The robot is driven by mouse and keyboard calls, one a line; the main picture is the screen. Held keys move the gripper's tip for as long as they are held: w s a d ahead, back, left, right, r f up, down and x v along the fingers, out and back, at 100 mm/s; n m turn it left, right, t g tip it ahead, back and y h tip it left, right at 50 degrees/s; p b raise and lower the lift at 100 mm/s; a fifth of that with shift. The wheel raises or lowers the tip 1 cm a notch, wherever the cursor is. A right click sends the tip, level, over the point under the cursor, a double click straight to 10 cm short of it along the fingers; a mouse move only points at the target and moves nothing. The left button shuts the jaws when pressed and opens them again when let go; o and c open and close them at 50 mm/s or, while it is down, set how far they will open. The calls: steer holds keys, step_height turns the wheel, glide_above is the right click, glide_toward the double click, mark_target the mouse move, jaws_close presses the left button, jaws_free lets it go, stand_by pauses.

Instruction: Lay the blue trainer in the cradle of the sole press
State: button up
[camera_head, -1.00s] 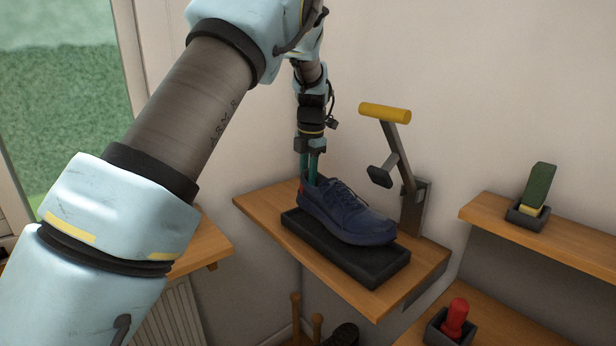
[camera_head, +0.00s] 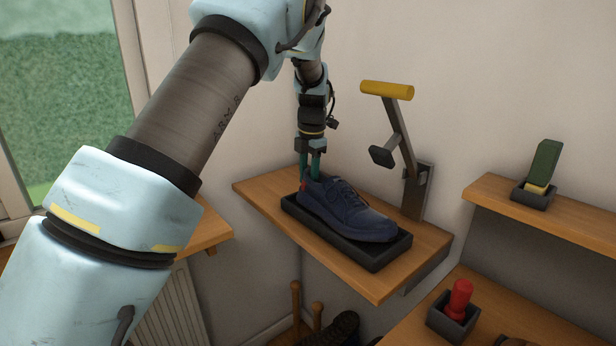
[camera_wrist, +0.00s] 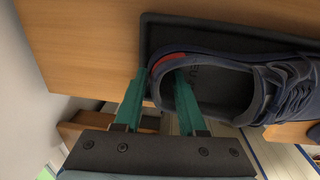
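The blue trainer (camera_head: 349,211) lies lengthwise in the black cradle (camera_head: 375,262) of the sole press, its toe to the right and its red-marked heel to the left. The press's arm with the yellow handle (camera_head: 387,90) is raised, its dark pad clear above the shoe. My gripper (camera_head: 310,178) is at the heel, pointing down. In the wrist view, my gripper (camera_wrist: 162,85) has one finger outside the heel and the other inside the shoe opening. The fingers stand apart, with a gap seen between the inner finger and the heel wall. The fingertips are partly hidden.
The press stands on a wooden shelf (camera_head: 265,195) against the wall. To the right, an upper shelf holds a green-topped brush (camera_head: 545,165) in a holder; a lower one holds a red-handled item (camera_head: 459,298) in a dark box. Dark footwear (camera_head: 340,327) is below.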

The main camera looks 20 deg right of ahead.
steer(key=shift+o, duration=1.3)
steer(key=r+b, duration=0.1)
steer(key=r, duration=0.6)
steer(key=s+r+b, duration=0.1)
steer(key=r, duration=0.3)
steer(key=shift+d+b, duration=0.1)
steer(key=shift+b, duration=0.2)
steer(key=shift+f, duration=0.1)
